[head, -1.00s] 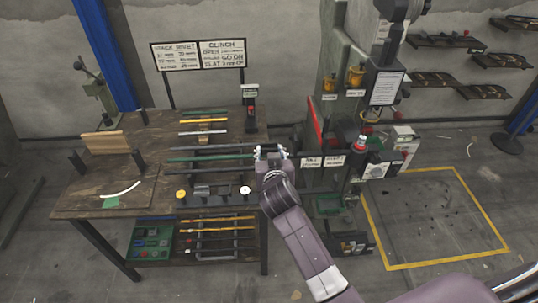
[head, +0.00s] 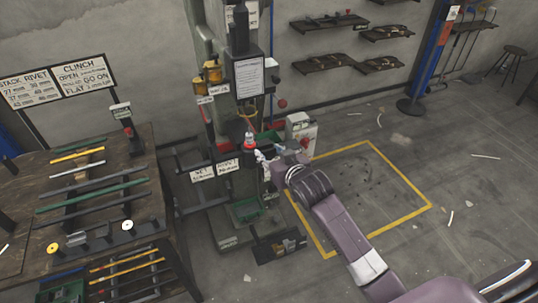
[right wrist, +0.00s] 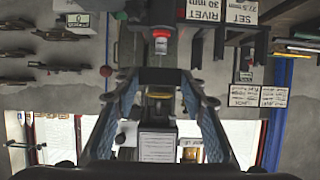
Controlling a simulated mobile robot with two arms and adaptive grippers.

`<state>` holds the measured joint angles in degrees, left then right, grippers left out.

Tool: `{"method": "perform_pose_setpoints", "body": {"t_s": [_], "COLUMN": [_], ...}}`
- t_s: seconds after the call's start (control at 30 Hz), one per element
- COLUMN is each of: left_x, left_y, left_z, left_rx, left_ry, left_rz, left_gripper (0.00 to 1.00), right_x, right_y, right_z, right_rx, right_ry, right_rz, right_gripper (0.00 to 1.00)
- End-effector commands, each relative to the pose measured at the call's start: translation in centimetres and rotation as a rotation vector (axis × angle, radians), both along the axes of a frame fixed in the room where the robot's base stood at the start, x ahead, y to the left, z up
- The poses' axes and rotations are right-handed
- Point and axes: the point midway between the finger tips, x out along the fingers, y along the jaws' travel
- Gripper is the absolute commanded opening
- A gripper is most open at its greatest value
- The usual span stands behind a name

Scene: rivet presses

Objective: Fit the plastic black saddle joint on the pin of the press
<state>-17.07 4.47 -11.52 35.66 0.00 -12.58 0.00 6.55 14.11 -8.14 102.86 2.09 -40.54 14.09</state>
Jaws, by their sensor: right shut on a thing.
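My right gripper (head: 270,160) is at the front of the press (head: 243,105), close beside its red-and-white tip (head: 250,141). In the right wrist view the gripper (right wrist: 158,76) is shut on a dark piece (right wrist: 158,74) between its fingertips, which looks like the black saddle joint. The piece is too small to make out in the head view. The red-and-white tip (right wrist: 160,41) shows beyond the fingers, apart from the held piece in the picture. I cannot clearly make out the pin. My left gripper is not in view.
A workbench (head: 150,200) with rods and small parts stands at the left. White label plates (head: 228,166) are on the press front. A yellow-outlined floor area (head: 375,190) is open at the right. Wall shelves (head: 325,63) hang behind.

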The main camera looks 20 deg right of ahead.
Motion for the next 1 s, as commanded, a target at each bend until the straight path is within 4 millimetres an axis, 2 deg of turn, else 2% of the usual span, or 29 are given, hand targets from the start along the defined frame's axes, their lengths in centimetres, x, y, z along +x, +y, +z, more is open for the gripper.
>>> {"method": "perform_pose_setpoints", "body": {"t_s": [0.37, 0.53, 1.0], "left_x": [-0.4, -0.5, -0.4], "left_y": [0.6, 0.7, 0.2], "left_z": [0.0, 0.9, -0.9], "left_rx": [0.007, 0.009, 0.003], "left_ry": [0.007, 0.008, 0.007], "left_rz": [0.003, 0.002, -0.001], "left_gripper": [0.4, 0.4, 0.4], "right_x": [0.0, 0.0, 4.6], "right_y": [0.0, 0.0, 0.2], "right_z": [0.1, 0.3, -0.5], "right_rx": [0.001, 0.001, 0.001], "right_ry": [-0.001, 0.0, -0.003], "right_rz": [0.003, 0.003, 0.002], "right_gripper": [0.2, 0.2, 0.2]}}
